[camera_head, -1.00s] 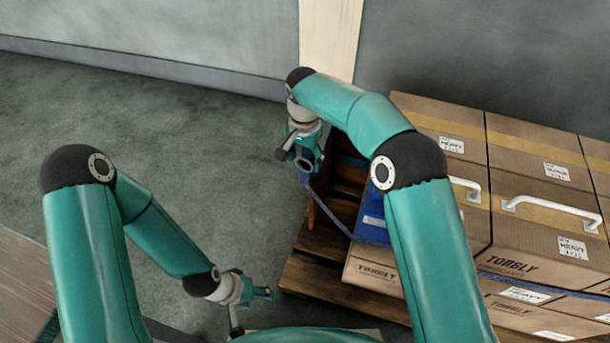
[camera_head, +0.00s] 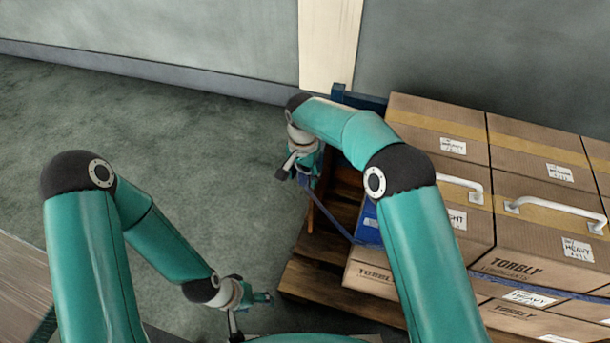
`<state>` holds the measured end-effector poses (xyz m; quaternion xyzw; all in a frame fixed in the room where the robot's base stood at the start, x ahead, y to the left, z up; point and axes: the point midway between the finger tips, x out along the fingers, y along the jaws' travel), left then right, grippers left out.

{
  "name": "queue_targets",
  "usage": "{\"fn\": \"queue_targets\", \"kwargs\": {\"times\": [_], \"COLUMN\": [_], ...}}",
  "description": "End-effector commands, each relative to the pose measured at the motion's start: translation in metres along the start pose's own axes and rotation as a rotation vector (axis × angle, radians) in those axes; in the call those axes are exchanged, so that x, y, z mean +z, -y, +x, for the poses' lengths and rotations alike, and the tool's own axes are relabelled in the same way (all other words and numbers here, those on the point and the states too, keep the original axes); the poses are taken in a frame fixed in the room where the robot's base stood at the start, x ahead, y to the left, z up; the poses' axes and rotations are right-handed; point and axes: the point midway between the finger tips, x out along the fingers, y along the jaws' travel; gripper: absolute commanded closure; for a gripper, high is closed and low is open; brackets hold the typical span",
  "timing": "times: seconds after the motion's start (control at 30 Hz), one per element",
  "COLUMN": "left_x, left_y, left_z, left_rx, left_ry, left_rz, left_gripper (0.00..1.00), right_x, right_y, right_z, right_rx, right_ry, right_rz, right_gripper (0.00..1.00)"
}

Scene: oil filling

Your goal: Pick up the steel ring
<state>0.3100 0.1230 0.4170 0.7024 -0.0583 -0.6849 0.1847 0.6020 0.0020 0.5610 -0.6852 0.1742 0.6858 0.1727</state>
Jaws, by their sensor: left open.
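I cannot make out the steel ring clearly now; the gripper covers the upper end of the blue strap (camera_head: 328,218). My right gripper (camera_head: 298,174) points down at that end, beside the left side of the pallet stack. Its fingers are small and partly overlapped, so I cannot tell whether they hold anything. My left gripper (camera_head: 250,314) is open, low in the middle of the view, left of the pallet and apart from the strap.
Cardboard boxes (camera_head: 520,262) with white handles (camera_head: 556,213) stand on a wooden pallet (camera_head: 312,282) at the right. A blue item (camera_head: 368,226) sits beside them. A blue post (camera_head: 362,101) stands behind. The green floor (camera_head: 190,150) at the left is clear.

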Motion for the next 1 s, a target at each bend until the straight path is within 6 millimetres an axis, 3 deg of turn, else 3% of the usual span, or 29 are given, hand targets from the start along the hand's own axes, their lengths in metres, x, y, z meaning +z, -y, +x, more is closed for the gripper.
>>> {"fn": "queue_targets", "kwargs": {"times": [0.03,0.23,0.63,0.87,1.0], "left_x": [0.0,0.0,0.0,0.0,0.0], "left_y": [0.0,0.0,0.0,-0.002,-0.001], "left_z": [0.0,0.0,-0.001,-0.006,-0.003], "left_rx": [0.0,0.0,0.0,0.0,0.0], "left_ry": [0.0,0.0,0.0,0.0,0.0], "left_rz": [0.0,0.0,0.0,0.0,0.0], "left_gripper": [0.35,0.35,0.35,0.35,0.35], "right_x": [0.0,0.0,0.0,0.0,0.011], "right_y": [0.0,0.0,0.0,0.0,-0.004], "right_z": [0.0,0.0,-0.002,-0.019,-0.016], "right_rx": [0.001,0.001,0.0,0.0,0.002], "right_ry": [0.001,0.001,0.0,0.0,0.001], "right_rz": [0.0,0.0,0.0,0.0,-0.001], "right_gripper": [0.59,0.89,0.89,0.89,0.89]}}
